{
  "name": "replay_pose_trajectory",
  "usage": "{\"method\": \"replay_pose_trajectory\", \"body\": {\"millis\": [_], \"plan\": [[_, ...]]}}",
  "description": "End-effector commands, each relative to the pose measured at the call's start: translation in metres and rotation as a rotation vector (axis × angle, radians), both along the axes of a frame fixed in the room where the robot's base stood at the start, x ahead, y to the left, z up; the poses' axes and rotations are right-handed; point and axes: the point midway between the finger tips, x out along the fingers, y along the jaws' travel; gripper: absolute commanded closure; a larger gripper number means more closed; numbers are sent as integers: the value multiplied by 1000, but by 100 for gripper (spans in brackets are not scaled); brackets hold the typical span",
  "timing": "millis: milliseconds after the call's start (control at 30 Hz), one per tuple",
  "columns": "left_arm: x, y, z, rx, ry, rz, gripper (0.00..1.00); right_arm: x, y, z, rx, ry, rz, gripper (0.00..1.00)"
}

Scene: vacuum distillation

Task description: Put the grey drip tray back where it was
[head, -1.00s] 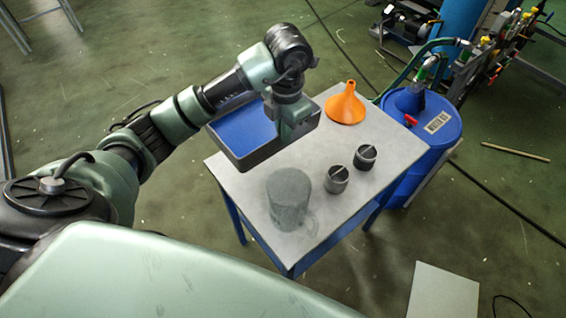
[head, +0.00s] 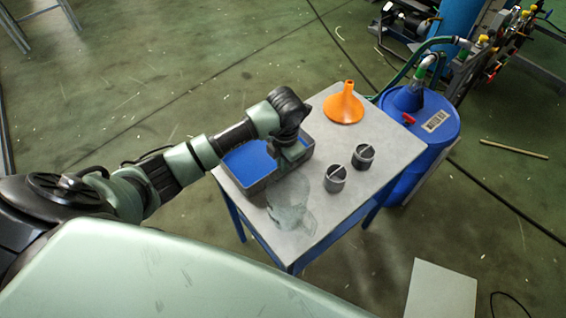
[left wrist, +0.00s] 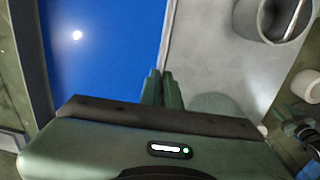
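The grey drip tray (head: 264,184) with a blue inside is at the back left of the small table (head: 345,215). It appears to be at table height, though contact beneath it is hidden. My left gripper (head: 285,158) is over the tray's right part, its fingertips hidden in the head view. In the left wrist view, its fingers (left wrist: 160,78) are close together on either side of the tray's thin wall (left wrist: 168,35). The blue tray floor lies left of that wall and the table top right.
Two dark grey cups (head: 335,178) (head: 363,156) stand right of the tray. A transparent jug (head: 292,215) is near the front edge. An orange funnel (head: 344,106) stands at the back. A blue drum (head: 425,135) is beside the table's right edge.

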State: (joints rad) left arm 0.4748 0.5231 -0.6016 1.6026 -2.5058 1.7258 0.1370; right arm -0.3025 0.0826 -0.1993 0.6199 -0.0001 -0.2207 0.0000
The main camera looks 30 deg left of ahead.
Motion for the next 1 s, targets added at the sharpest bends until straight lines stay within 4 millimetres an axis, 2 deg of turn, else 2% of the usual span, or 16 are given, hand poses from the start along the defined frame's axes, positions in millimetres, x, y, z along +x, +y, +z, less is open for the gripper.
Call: {"method": "replay_pose_trajectory", "body": {"millis": [267,367,767,867,1000], "plan": [[1,1,-2,1,-3,0,100,0,0,-3,0,0,-1,64],[0,0,-2,0,1,-1,75,0,0,-2,0,0,-1,64],[0,0,3,0,-1,0,75,2,2,1,3,-3,-1,64],[1,0,14,1,-3,-1,75,2,4,-4,5,-3,-2,64],[1,-1,43,1,-7,-2,75,2,5,-10,6,-4,-1,64]]}}
